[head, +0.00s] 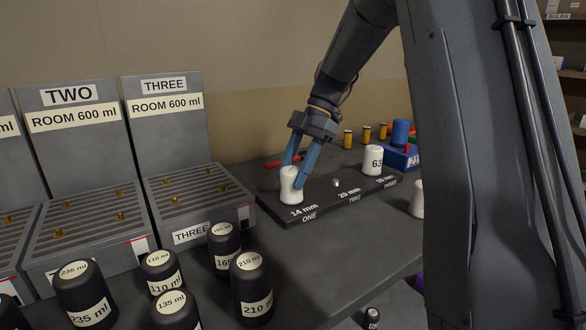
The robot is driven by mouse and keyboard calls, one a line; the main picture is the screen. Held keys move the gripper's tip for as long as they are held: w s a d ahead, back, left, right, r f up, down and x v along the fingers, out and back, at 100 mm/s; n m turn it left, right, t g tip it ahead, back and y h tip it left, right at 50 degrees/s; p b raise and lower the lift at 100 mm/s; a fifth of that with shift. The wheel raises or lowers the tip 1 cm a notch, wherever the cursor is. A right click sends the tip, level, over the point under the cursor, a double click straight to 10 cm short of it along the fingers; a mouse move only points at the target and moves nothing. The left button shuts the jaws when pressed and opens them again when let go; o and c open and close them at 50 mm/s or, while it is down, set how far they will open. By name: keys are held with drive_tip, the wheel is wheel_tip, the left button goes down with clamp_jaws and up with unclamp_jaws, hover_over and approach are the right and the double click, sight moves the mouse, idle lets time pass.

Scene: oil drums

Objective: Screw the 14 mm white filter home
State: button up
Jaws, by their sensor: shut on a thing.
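A white filter (289,194) stands upright at position ONE of the black board (322,213), behind the label "14 mm". My gripper (298,175) comes down from above with its blue fingers closed on the white filter. The thread under the filter is hidden, so I cannot tell how far it is seated. A small bare stud (336,183) shows at position TWO, labelled 20 mm. Another white filter (372,160), marked 63, stands at position THREE.
Several black drums with ml labels (251,285) stand at the front left. Grey racks marked TWO (97,215) and THREE (205,190) stand at the left. A blue box (402,157) and small yellow-and-black cylinders (366,134) are at the back. Another white object (416,201) is partly hidden by my arm.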

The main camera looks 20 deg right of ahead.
drive_tip(key=m+t, duration=0.1)
drive_tip(key=m, duration=0.1)
drive_tip(key=shift+m, duration=0.3)
drive_tip(key=shift+r, duration=0.1)
drive_tip(key=m+t, duration=0.1)
drive_tip(key=m, duration=0.1)
drive_tip(key=shift+s+m+t, duration=0.1)
drive_tip(key=shift+m+t, duration=0.3)
drive_tip(key=m+t, duration=0.1)
drive_tip(key=m, duration=0.1)
drive_tip(key=shift+m, duration=0.4)
drive_tip(key=shift+m+t, duration=0.4)
